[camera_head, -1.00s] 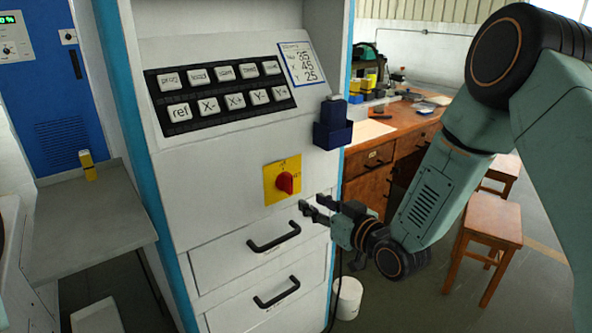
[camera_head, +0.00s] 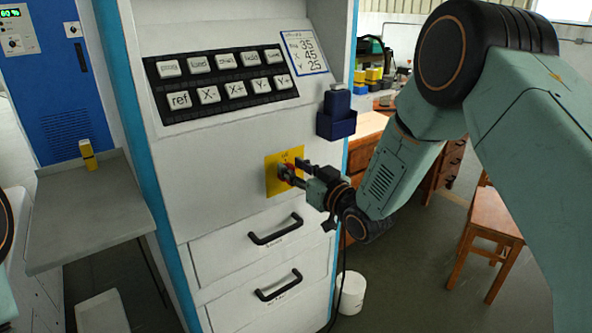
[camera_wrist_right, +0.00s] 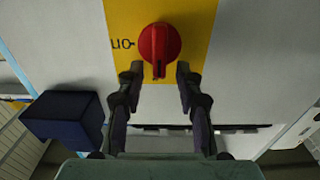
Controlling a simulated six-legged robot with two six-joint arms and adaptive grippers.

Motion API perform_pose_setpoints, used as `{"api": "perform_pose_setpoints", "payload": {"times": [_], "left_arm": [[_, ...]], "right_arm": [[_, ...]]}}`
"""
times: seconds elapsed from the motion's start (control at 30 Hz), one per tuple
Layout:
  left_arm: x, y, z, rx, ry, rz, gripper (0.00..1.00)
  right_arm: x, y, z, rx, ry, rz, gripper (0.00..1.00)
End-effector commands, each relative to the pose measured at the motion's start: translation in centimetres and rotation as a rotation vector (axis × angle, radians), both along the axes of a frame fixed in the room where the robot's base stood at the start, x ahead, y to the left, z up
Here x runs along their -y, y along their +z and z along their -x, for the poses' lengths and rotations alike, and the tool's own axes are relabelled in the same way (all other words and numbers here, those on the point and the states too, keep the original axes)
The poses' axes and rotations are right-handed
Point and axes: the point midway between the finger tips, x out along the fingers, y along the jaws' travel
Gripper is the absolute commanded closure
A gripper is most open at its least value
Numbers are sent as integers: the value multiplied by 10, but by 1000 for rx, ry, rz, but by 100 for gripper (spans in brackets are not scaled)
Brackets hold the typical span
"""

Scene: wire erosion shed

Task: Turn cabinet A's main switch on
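A red rotary switch knob (camera_head: 287,173) sits on a yellow plate (camera_head: 272,184) on the front of a white cabinet (camera_head: 215,195) with blue edges; I see no letter A on it. The right wrist view shows the knob (camera_wrist_right: 158,44) close up, its notch at the picture's bottom, with an upside-down "on" mark at left on the yellow plate (camera_wrist_right: 122,20). My right gripper (camera_head: 294,171) is at the knob. In the wrist view its fingertips (camera_wrist_right: 158,76) are apart, just below either side of the knob, with gaps. My left gripper is out of view.
Above the switch are a button panel (camera_head: 225,82) and a dark blue holder (camera_head: 336,117). Two drawers with black handles (camera_head: 276,230) are below. A grey side table (camera_head: 90,215) with a yellow item (camera_head: 88,155) stands left; a wooden stool (camera_head: 492,235) and white bucket (camera_head: 351,296) stand right.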

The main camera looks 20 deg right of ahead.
Motion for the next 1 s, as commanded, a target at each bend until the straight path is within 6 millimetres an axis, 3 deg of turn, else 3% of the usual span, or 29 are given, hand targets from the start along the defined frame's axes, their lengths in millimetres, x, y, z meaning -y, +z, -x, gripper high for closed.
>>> {"api": "perform_pose_setpoints", "payload": {"times": [0.17,0.6,1.0], "left_arm": [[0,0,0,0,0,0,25],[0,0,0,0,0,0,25],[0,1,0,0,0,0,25]], "right_arm": [[1,0,-1,-1,0,0,65],[1,0,-1,-1,0,0,100],[1,0,-1,-4,0,-10,100]]}}
